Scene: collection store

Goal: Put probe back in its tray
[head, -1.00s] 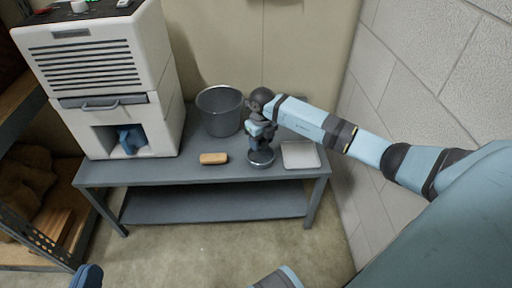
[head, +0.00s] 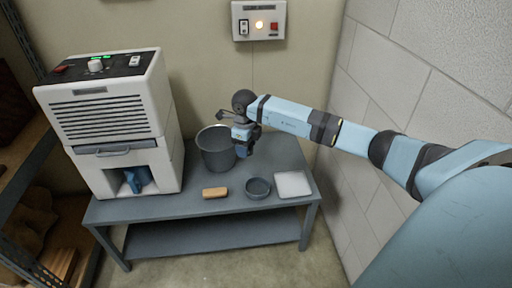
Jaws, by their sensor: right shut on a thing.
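My right gripper (head: 242,148) is at the end of the arm that comes in from the right. It is over the table, beside and partly in front of the grey bucket's right rim. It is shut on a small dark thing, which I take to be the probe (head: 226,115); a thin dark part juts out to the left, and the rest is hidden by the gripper. A shallow white tray (head: 293,184) lies on the table's right end, with nothing seen in it. My left gripper is not in view.
The grey table (head: 165,211) also bears the grey bucket (head: 215,155), a tan block (head: 215,192), a dark round dish (head: 258,188) and a white machine (head: 115,120). A block wall (head: 400,70) stands close on the right. A switch panel (head: 259,20) is on the back wall.

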